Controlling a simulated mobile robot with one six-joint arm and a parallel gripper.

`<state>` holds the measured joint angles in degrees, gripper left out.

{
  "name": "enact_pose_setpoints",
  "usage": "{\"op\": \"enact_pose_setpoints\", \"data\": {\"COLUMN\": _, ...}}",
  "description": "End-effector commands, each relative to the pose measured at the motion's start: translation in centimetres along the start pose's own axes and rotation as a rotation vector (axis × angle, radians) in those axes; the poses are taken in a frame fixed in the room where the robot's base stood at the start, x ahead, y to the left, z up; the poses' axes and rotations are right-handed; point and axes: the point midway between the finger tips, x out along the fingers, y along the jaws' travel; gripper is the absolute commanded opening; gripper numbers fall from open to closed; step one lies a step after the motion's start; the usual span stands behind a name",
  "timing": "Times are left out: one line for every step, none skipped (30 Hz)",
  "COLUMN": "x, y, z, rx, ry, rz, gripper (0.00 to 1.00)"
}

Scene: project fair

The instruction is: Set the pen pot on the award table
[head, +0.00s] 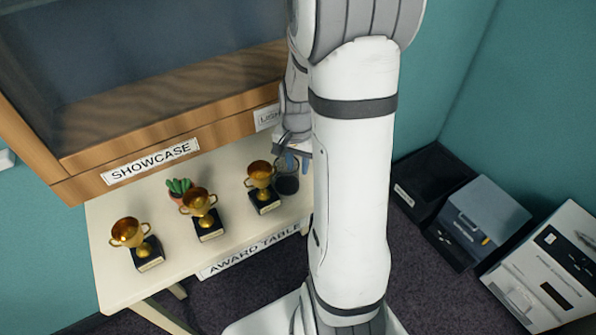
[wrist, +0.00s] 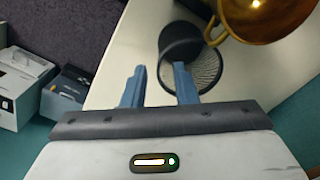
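The pen pot (head: 287,183), a dark mesh cup, stands on the cream award table (head: 225,243) at its right end, beside the right-hand gold trophy (head: 262,180). My gripper (head: 293,150) is above and behind the pot, partly hidden by my arm.
Two more gold trophies (head: 200,208) (head: 133,240) and a potted succulent (head: 179,188) stand on the table. The wooden showcase (head: 170,110) rises behind. The table's front strip is clear.

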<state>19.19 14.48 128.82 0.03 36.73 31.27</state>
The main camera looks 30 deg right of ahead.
Motion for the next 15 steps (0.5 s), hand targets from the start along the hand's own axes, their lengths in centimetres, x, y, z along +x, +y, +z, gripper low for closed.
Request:
{"op": "enact_pose_setpoints", "data": {"x": -1.4, "y": -0.1, "z": -0.1, "rx": 0.0, "ry": 0.007, "rz": -0.004, "gripper": 0.26}}
{"op": "enact_pose_setpoints", "data": {"x": -2.1, "y": -0.1, "z": -0.1, "rx": 0.0, "ry": 0.006, "rz": -0.004, "gripper": 0.26}}
{"op": "enact_pose_setpoints", "data": {"x": -3.0, "y": -0.1, "z": -0.1, "rx": 0.0, "ry": 0.006, "rz": -0.003, "gripper": 0.26}}
{"op": "enact_pose_setpoints", "data": {"x": -3.5, "y": -0.1, "z": -0.1, "rx": 0.0, "ry": 0.005, "rz": -0.003, "gripper": 0.26}}
{"op": "enact_pose_setpoints", "data": {"x": -4.1, "y": 0.0, "z": -0.1, "rx": 0.001, "ry": 0.005, "rz": -0.003, "gripper": 0.26}}
{"op": "enact_pose_setpoints", "data": {"x": -4.9, "y": 0.0, "z": -0.1, "rx": 0.001, "ry": 0.005, "rz": -0.003, "gripper": 0.26}}
{"op": "enact_pose_setpoints", "data": {"x": -5.4, "y": 0.0, "z": -0.1, "rx": 0.001, "ry": 0.005, "rz": -0.003, "gripper": 0.26}}
{"op": "enact_pose_setpoints", "data": {"x": -5.8, "y": 0.0, "z": -0.1, "rx": 0.001, "ry": 0.004, "rz": -0.002, "gripper": 0.26}}
{"op": "enact_pose_setpoints", "data": {"x": -6.4, "y": 0.0, "z": -0.1, "rx": 0.001, "ry": 0.004, "rz": -0.002, "gripper": 0.26}}
{"op": "enact_pose_setpoints", "data": {"x": -6.8, "y": 0.0, "z": -0.1, "rx": 0.001, "ry": 0.003, "rz": -0.002, "gripper": 0.26}}
{"op": "enact_pose_setpoints", "data": {"x": -7.0, "y": 0.0, "z": -0.1, "rx": 0.001, "ry": 0.002, "rz": -0.001, "gripper": 0.26}}
{"op": "enact_pose_setpoints", "data": {"x": -7.4, "y": 0.0, "z": -0.1, "rx": 0.001, "ry": 0.002, "rz": -0.001, "gripper": 0.26}}
{"op": "enact_pose_setpoints", "data": {"x": -7.6, "y": 0.0, "z": -0.1, "rx": 0.0, "ry": 0.002, "rz": -0.001, "gripper": 0.26}}
{"op": "enact_pose_setpoints", "data": {"x": -7.8, "y": 0.0, "z": 0.0, "rx": -0.002, "ry": 0.002, "rz": -0.001, "gripper": 0.26}}
{"op": "enact_pose_setpoints", "data": {"x": -8.1, "y": 0.0, "z": 0.2, "rx": -0.008, "ry": 0.004, "rz": -0.002, "gripper": 0.26}}
